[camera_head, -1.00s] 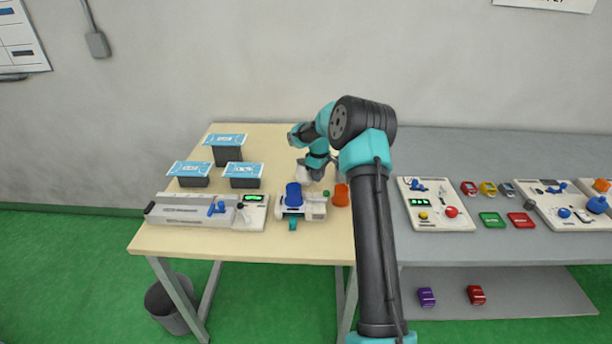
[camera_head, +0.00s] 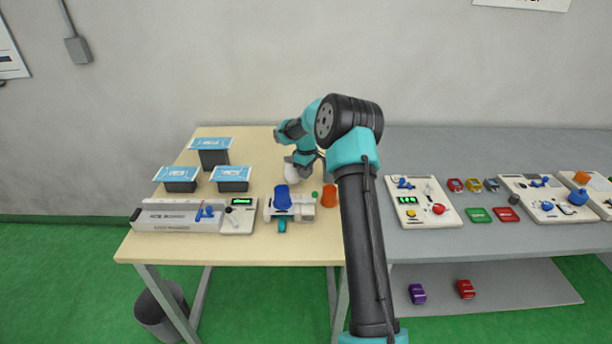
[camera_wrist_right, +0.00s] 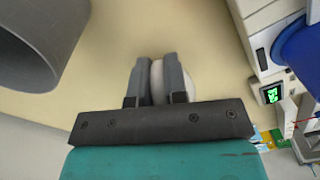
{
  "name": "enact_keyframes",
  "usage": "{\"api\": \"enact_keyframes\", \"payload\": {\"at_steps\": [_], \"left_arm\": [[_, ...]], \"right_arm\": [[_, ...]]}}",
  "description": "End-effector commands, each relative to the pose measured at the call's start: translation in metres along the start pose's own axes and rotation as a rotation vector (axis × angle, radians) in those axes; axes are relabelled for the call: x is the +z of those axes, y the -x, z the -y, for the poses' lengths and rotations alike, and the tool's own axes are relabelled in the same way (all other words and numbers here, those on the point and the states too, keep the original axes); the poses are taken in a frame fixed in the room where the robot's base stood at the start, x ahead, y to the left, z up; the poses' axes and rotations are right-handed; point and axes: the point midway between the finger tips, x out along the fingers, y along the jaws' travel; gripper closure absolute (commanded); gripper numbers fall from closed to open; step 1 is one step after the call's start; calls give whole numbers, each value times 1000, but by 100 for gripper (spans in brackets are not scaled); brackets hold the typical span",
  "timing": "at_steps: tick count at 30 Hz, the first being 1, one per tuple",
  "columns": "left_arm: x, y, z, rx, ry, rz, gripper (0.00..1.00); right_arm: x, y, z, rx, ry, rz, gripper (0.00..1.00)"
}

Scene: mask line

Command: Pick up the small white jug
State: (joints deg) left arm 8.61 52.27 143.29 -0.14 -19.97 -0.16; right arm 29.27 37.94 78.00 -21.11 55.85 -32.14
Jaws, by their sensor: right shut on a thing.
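The small white jug (camera_head: 292,173) is on the wooden table, behind the device with the blue cup and partly covered by my right wrist. In the right wrist view it shows as a pale round shape (camera_wrist_right: 178,78) between and behind the fingers. My right gripper (camera_wrist_right: 156,68) is shut on it, with the fingers close to parallel. In the head view the fingertips are too small to make out. I cannot tell whether the jug is clear of the table. My left gripper is not in view.
Several blue-topped boxes (camera_head: 231,174) and a long white machine (camera_head: 170,216) are on the left.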

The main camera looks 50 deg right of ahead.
Motion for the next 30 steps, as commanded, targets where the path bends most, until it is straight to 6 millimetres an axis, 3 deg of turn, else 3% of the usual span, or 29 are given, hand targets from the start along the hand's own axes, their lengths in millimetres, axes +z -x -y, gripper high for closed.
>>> {"api": "enact_keyframes", "payload": {"at_steps": [18, 30], "left_arm": [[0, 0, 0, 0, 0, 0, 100], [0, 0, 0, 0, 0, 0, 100]], "right_arm": [[0, 57, 0, 1, 1, -2, 100], [0, 78, 0, 0, 1, -1, 100]]}}
